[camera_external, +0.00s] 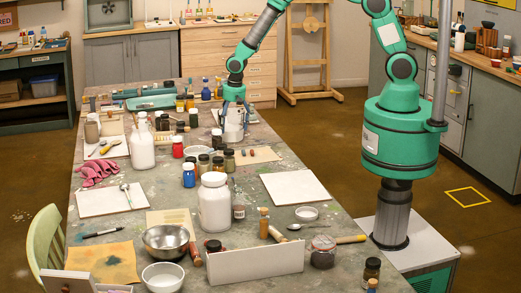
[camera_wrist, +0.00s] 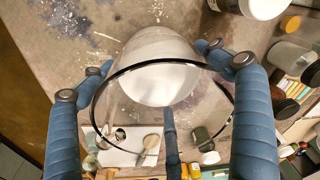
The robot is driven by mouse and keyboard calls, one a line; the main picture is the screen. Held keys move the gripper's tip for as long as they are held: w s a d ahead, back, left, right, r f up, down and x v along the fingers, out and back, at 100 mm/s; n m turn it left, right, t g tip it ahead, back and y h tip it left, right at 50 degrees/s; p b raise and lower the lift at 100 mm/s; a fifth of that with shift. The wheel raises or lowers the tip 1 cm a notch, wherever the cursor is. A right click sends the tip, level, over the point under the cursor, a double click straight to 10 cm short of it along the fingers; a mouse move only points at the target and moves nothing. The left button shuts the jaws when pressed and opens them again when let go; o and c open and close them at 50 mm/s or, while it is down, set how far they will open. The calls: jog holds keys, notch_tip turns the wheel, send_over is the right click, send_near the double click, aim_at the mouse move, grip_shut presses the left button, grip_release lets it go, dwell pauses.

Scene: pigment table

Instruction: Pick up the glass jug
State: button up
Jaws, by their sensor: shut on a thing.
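The glass jug (camera_external: 233,130) is clear, with a dark-looking rim in the wrist view (camera_wrist: 165,80), and stands near the far right part of the table. My gripper (camera_external: 235,104) points down over it from above. In the wrist view its blue fingers lie on both sides of the jug's rim and are shut on the jug. A third finger shows at the lower middle. The jug appears upright; whether its base touches the table is hard to tell.
The long table (camera_external: 152,207) is crowded. A large white jar (camera_external: 214,204) is nearer the camera. A white board (camera_external: 295,188) lies flat at right.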

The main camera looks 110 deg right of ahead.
jog(key=shift+r, duration=0.15)
jog(key=shift+r+p, duration=0.45)
jog(key=shift+r, duration=1.3)
jog(key=shift+s+a, duration=0.2)
jog(key=shift+s, duration=0.1)
jog(key=shift+s+a+r+p, duration=0.25)
jog(key=shift+s+a, duration=0.9)
jog(key=shift+s, duration=1.05)
jog(key=shift+s+a+r+p, duration=0.2)
jog(key=shift+s+a, duration=1)
jog(key=shift+s, duration=1.05)
jog(key=shift+s+a+r+p, duration=0.15)
jog(key=shift+s+a+p, duration=0.15)
jog(key=shift+s+a, duration=1.4)
